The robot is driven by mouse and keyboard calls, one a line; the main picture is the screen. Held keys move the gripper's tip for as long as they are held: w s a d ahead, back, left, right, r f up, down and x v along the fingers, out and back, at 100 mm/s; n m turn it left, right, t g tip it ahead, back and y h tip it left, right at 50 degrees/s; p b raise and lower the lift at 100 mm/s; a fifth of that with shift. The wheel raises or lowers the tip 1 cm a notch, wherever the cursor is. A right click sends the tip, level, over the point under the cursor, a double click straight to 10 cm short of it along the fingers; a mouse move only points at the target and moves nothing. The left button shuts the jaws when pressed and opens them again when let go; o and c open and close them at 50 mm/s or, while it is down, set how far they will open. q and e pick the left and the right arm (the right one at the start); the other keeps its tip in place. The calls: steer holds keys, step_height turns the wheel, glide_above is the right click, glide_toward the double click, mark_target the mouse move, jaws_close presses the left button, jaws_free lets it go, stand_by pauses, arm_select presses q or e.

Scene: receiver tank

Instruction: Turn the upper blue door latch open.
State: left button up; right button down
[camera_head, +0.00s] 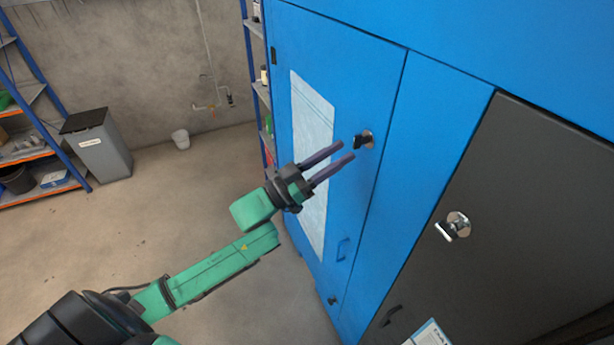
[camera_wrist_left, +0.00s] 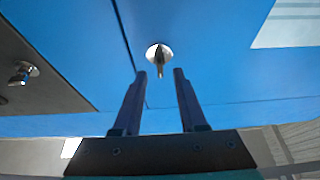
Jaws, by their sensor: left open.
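The upper latch (camera_head: 364,140) is a small dark handle on a round silver plate, on the blue door (camera_head: 385,95) of the tall cabinet. My left gripper (camera_head: 347,150) is open and empty, its two fingers pointing at the latch from the left. In the left wrist view the latch (camera_wrist_left: 159,58) sits just beyond the fingertips, roughly between them, with its handle pointing toward the gripper. The fingers (camera_wrist_left: 161,73) look apart from the latch. My right gripper is not in view.
A dark grey door (camera_head: 540,200) with its own silver latch (camera_head: 455,226) is to the right. A white sheet (camera_head: 312,130) is on the blue door. A lower latch (camera_head: 333,300) sits near the door's bottom. A grey bin (camera_head: 100,150) and shelves (camera_head: 30,130) stand far left. The floor between is clear.

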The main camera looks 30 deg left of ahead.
arm_select(q)
steer(key=b+v, duration=0.3)
steer(key=v, duration=0.8)
steer(key=shift+w, duration=0.15)
